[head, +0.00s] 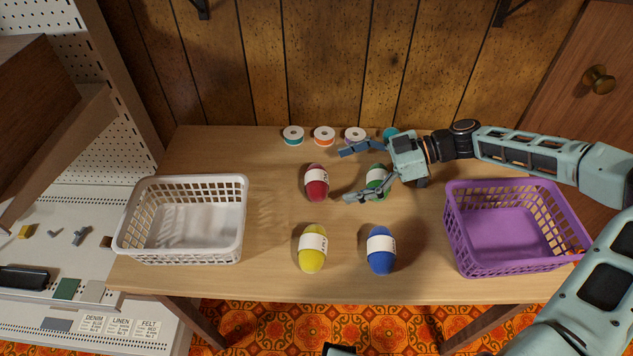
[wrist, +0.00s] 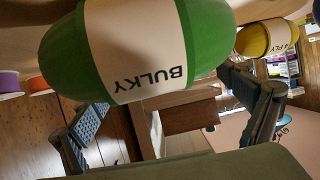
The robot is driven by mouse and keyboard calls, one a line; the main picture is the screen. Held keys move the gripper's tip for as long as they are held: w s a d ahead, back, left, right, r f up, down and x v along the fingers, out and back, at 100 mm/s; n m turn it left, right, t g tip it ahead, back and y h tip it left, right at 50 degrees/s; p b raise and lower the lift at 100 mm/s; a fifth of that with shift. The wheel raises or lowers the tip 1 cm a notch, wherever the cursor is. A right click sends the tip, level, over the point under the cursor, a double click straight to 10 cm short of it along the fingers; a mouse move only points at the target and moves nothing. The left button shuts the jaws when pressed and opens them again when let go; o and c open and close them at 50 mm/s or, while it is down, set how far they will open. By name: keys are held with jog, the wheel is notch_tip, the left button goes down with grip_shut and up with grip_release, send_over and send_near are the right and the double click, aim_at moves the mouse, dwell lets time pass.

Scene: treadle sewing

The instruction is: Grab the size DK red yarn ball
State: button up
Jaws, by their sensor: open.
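The red yarn ball (head: 317,188) stands on the table left of my gripper, with a white band whose print is too small to read. My gripper (head: 346,176) is open, its fingers pointing left toward the red ball, apart from it. The green yarn ball (head: 376,173) is partly hidden behind my gripper. In the wrist view the green ball (wrist: 210,35) is large and close, its band reading BULKY, and the open fingers (wrist: 170,118) show below it in the picture. I cannot make out the red ball in the wrist view.
A yellow ball (head: 312,263) and a blue ball (head: 381,262) stand nearer the front. Several thread spools (head: 324,136) line the back. A white basket (head: 180,255) is at left, a purple basket (head: 515,265) at right. Table between white basket and balls is clear.

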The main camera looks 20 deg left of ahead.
aim_at(325, 177)
jog(key=x, duration=0.5)
jog(key=shift+s+a+r, duration=0.1)
jog(key=shift+s+a, duration=0.05)
jog(key=shift+a, duration=0.25)
jog(key=shift+c, duration=0.3)
jog(key=c, duration=1.1)
jog(key=shift+r, duration=0.15)
